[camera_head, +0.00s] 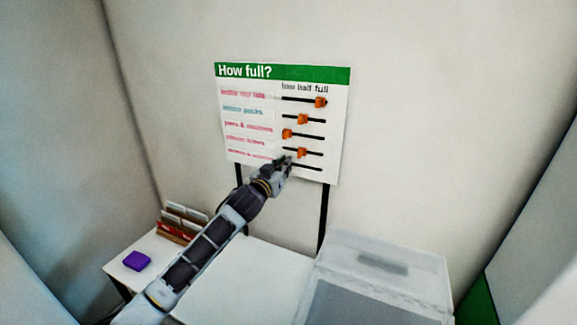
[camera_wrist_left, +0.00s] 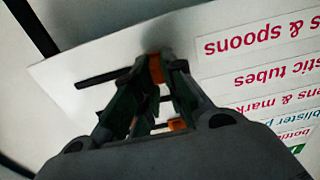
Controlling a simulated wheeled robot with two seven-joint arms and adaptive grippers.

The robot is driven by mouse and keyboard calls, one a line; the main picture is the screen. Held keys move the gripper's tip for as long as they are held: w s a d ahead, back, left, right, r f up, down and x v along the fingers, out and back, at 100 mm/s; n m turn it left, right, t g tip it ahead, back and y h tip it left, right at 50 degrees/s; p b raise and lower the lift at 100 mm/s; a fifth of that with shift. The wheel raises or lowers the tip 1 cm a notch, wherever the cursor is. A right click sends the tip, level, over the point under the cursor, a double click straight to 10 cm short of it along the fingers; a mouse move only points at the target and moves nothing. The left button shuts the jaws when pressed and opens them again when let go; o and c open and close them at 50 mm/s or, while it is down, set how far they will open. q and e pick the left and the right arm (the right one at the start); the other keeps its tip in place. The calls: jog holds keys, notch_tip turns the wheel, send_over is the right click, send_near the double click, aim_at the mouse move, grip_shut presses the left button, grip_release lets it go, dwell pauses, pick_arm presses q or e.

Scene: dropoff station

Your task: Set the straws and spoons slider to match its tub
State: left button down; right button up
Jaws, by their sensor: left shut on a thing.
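The white "How full?" board (camera_head: 262,118) has a green header and several slots with orange sliders under "low half full". The bottom row's label reads "...& spoons" in the left wrist view (camera_wrist_left: 258,38), upside down. My left gripper (camera_head: 284,160) is at the left part of the bottom slot (camera_head: 309,168). In the left wrist view its fingers are shut on an orange slider (camera_wrist_left: 155,68), with the slot (camera_wrist_left: 97,77) running out to the left. In the head view the gripper hides this slider. I cannot make out a straws and spoons tub. My right gripper is not in view.
The slider one row up (camera_head: 302,152) sits close above my left gripper. A translucent lidded box (camera_head: 385,262) stands at the right.

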pick_arm(q)
jog(key=shift+a, duration=0.1)
jog(key=c, duration=1.9)
grip_release()
jog(key=shift+c, duration=0.2)
jog(key=o, duration=0.5)
jog(key=shift+w+a, duration=0.1)
jog(key=shift+a, duration=0.1)
jog(key=shift+c, duration=0.2)
jog(key=shift+d, duration=0.1)
jog(key=v, duration=1.2)
jog(key=shift+f, duration=0.1)
